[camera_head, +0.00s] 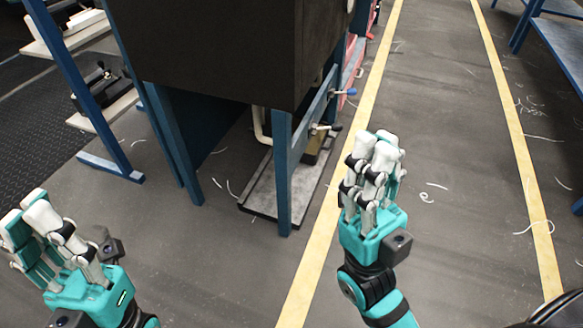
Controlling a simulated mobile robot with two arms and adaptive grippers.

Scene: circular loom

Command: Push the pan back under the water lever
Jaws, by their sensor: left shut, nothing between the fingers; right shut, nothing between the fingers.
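The pan (307,182) is a shallow grey tray with a dark rim, lying on the floor below the large dark machine body. Its near end sticks out at the front, and a blue leg hides part of it. A lever with a dark handle (332,127) and one with a blue handle (348,91) are on the blue side frame; I cannot tell which is the water lever. My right gripper (376,145) is shut and empty, to the right of the pan and apart from it. My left gripper (28,212) is shut and empty at the lower left, far from the pan.
The blue machine leg (284,170) stands in front of the pan. A blue rack with pale shelves (103,108) stands at the left. A blue table (560,40) is at the upper right. The floor between the yellow lines is clear except for thin pale scraps.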

